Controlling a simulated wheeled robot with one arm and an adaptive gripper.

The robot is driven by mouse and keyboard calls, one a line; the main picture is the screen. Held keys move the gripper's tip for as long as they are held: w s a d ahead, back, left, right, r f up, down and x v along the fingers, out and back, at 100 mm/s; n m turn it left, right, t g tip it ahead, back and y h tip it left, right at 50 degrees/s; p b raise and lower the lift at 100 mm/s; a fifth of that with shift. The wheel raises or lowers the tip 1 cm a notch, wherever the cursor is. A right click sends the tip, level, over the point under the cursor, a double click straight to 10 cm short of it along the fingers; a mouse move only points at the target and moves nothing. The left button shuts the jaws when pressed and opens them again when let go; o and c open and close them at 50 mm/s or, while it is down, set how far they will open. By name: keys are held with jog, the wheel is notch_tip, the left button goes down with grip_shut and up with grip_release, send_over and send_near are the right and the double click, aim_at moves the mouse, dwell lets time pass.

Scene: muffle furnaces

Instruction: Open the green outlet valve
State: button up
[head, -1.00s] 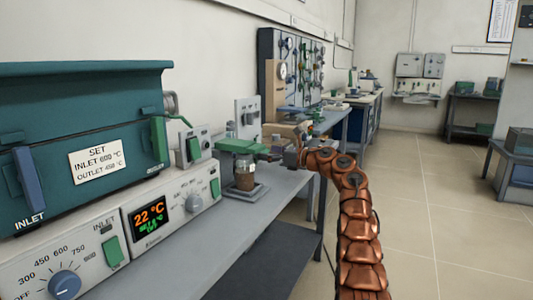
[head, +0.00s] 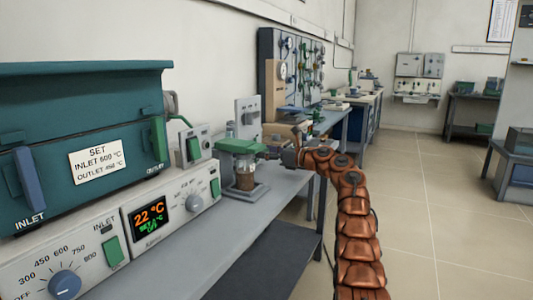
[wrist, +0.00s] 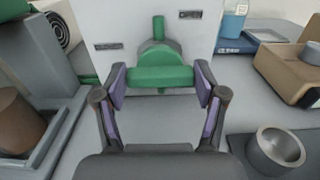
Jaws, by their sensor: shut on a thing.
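In the wrist view a green valve handle (wrist: 160,76) lies crosswise in front of a white panel, with a green stem (wrist: 158,28) upright above it. My gripper (wrist: 160,88) is shut on the handle, one finger at each end of the bar. In the head view my gripper (head: 274,153) is beside the green-topped jar at the bench's far part, and the handle is hardly distinguishable there.
The teal furnace (head: 60,110) and its control panel (head: 110,225) fill the left. A brown cylinder (wrist: 17,125) stands left of my gripper, and a metal cup (wrist: 275,150) and a tan block (wrist: 293,72) are at right. The floor (head: 440,220) at right is clear.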

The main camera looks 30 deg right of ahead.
jog(key=shift+c, duration=0.5)
